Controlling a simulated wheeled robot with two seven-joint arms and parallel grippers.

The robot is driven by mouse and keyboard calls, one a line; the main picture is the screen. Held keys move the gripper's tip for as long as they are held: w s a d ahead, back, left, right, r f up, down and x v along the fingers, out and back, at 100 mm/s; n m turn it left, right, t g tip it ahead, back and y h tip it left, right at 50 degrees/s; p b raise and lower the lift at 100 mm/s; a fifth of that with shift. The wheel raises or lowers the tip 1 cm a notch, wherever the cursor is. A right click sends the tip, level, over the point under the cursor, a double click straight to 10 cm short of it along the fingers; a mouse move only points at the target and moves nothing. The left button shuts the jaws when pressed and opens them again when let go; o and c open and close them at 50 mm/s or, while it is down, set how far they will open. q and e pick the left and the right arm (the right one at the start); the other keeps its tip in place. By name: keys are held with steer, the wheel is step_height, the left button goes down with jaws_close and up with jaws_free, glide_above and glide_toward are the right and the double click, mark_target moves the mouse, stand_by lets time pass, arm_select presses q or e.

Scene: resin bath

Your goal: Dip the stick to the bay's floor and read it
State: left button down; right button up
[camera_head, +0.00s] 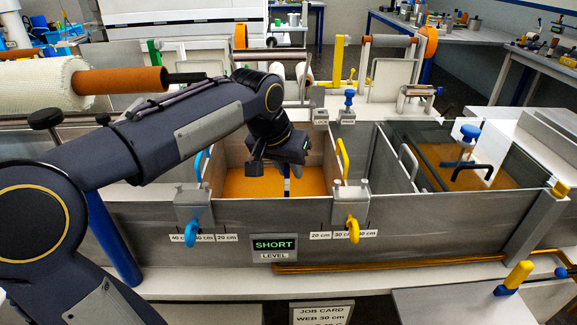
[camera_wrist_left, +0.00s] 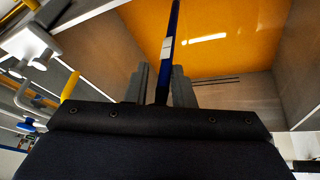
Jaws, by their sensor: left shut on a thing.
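My left gripper (camera_head: 288,160) is over the bay that holds orange resin (camera_head: 250,186). It is shut on the dark blue stick (camera_head: 287,185), which hangs down toward the resin. In the left wrist view the stick (camera_wrist_left: 169,50) runs from between the fingers (camera_wrist_left: 162,85) over the orange surface, with a white band on it. I cannot tell whether its lower end touches the floor. A sign on the bath's front reads SHORT above LEVEL (camera_head: 274,246). My right gripper is not in view.
A blue-handled clamp (camera_head: 192,230) and a yellow-handled clamp (camera_head: 352,228) sit on the front wall, beside cm labels. Grey dividers (camera_head: 384,165) and a yellow handle (camera_head: 342,158) stand right of the bay. A white roll with an orange core (camera_head: 120,80) lies at upper left.

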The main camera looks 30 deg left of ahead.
arm_select(q)
steer(key=shift+f, duration=0.15)
step_height(320, 180, up, 25)
steer(key=p, duration=2.2)
steer(key=shift+p, duration=0.4)
